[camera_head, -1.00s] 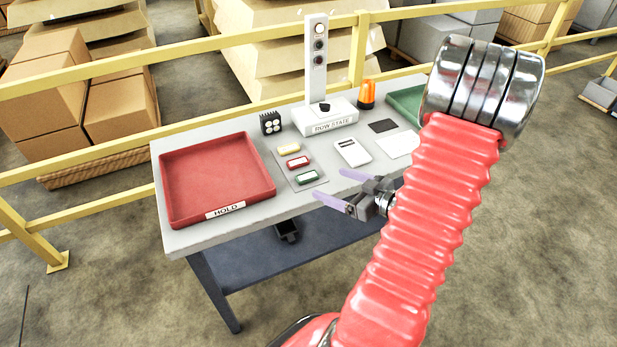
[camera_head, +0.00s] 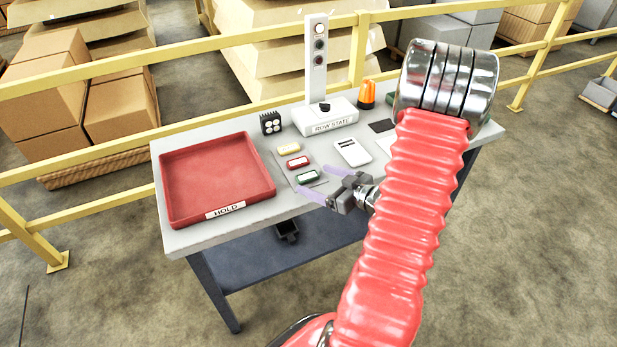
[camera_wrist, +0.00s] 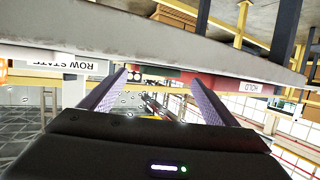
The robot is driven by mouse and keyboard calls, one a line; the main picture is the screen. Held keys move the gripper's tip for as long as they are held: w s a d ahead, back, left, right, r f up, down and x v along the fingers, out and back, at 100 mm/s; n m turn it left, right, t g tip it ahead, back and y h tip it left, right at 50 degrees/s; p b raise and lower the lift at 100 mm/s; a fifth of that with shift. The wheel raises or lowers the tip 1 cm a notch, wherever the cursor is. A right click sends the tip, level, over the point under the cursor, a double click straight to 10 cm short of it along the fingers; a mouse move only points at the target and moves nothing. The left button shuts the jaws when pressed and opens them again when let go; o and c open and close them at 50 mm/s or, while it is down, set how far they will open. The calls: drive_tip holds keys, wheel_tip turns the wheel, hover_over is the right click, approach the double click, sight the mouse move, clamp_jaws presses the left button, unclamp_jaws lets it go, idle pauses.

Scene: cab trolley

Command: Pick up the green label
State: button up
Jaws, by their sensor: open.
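The green label (camera_head: 307,176) is a small green block with a pale face, lying on a grey mat near the front edge of the table. It is the nearest of three labels, in front of a red label (camera_head: 298,162) and a yellow label (camera_head: 288,148). My gripper (camera_head: 311,179) is open and empty. In the head view its purple fingers reach left, one on each side of the green label in the picture. I cannot tell its height above the table. The wrist view shows both fingers apart; I cannot make out the green label clearly there.
A red tray marked HOLD (camera_head: 215,182) fills the table's left end. A white ROW STATE post (camera_head: 318,60), an orange beacon (camera_head: 367,94), a black block (camera_head: 271,123) and a white card (camera_head: 352,152) stand or lie behind. A yellow rail (camera_head: 190,62) runs behind the table.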

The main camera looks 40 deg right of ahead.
drive_tip(key=shift+x, duration=1.05)
drive_tip(key=shift+c, duration=0.5)
drive_tip(key=c, duration=1)
wheel_tip(320, 180, up, 10)
drive_tip(key=shift+f, duration=0.1)
idle(0.6)
